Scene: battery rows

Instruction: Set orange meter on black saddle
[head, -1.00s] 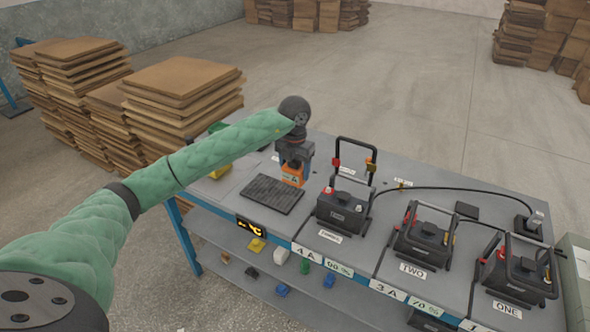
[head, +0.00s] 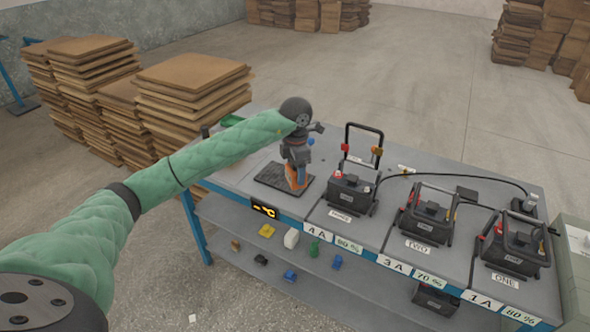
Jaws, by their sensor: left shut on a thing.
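The orange meter (head: 296,182) is in my left gripper (head: 296,166), which points down and is shut on it. The meter is over the right part of a flat black ribbed pad (head: 270,178) on the table. I cannot tell whether its underside touches the pad. No part is clearly marked as the black saddle; the ribbed pad and a small black block (head: 467,193) by the cable are both black. My right gripper is not in view.
Three black batteries with upright handles, at left (head: 350,193), middle (head: 427,217) and right (head: 514,250), stand right of the pad on the grey table (head: 385,238). A black cable runs behind them. A lower shelf (head: 350,283) holds small coloured parts. Cardboard stacks (head: 190,85) stand behind at left.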

